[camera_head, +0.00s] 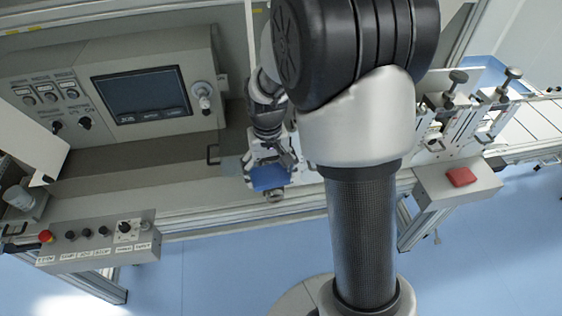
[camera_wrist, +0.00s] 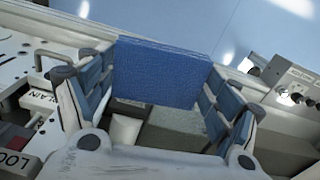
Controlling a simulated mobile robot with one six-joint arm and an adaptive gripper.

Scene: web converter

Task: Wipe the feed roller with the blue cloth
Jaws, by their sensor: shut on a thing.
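The blue cloth (camera_wrist: 160,75) is a folded, flat block held between the two padded fingers of my gripper (camera_wrist: 158,82) in the wrist view. In the head view the cloth (camera_head: 268,177) shows at the end of my gripper (camera_head: 270,165), above the front edge of the machine bed. My gripper is shut on the cloth. I cannot make out the feed roller for certain in either view; my arm hides much of the middle of the machine in the head view.
A panel with a screen (camera_head: 142,95) and knobs stands at the back left. A control box with a red button (camera_head: 46,236) is at the front left. A box with a red pad (camera_head: 461,177) is at the right. Blue floor (camera_head: 215,270) lies open in front.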

